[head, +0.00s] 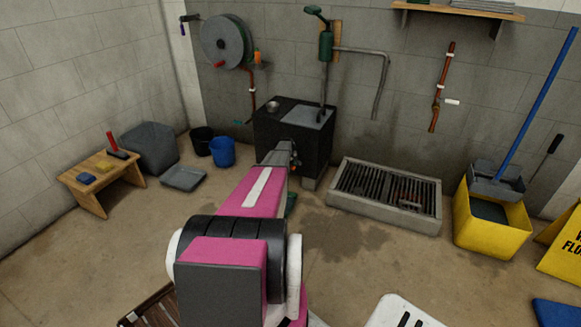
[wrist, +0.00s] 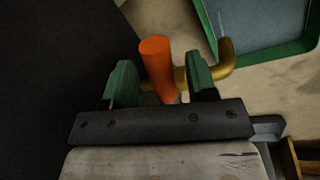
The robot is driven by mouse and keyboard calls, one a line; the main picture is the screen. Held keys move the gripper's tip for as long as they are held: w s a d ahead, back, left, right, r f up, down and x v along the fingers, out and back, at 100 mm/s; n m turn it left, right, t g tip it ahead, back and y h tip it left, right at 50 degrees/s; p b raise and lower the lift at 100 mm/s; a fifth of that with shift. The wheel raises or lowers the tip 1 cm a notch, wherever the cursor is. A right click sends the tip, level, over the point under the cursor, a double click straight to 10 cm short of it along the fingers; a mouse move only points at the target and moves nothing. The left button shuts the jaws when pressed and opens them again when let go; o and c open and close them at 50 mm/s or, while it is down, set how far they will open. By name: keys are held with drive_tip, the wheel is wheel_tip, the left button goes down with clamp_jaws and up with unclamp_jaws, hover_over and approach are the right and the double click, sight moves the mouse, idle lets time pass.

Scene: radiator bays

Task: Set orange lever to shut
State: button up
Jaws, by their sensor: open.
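The orange lever (wrist: 157,62) shows in the wrist view as a thick rounded handle. It stands between the two green fingers of my gripper (wrist: 162,74), beside a brass pipe (wrist: 226,60) with a bent end. My gripper is open around the lever. The lever's upper part is nearer the left finger; I cannot tell whether they touch. The lever's base is hidden behind the gripper body. In the head view my gripper is at the front of the black sink cabinet (head: 265,130), and my arm hides most of the lever.
A green-rimmed tray (wrist: 262,48) lies beyond the pipe in the wrist view. In the head view a floor grate (head: 335,205) and a yellow mop bucket (head: 485,243) stand right of the cabinet. A blue bucket (head: 222,152) stands left.

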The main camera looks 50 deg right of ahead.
drive_tip(key=shift+c, duration=0.3)
clamp_jaws()
drive_tip(key=shift+w+d+n+t, duration=0.15)
drive_tip(key=shift+d+n+t, duration=0.15)
drive_tip(key=shift+d+n, duration=1)
drive_tip(key=shift+a, duration=0.25)
drive_tip(key=shift+o, duration=0.3)
unclamp_jaws()
wheel_tip(320, 180, up, 10)
drive_tip(key=a, duration=0.2)
drive_tip(key=shift+s+r, duration=0.25)
drive_tip(key=shift+s, duration=0.05)
drive_tip(key=shift+a, duration=0.1)
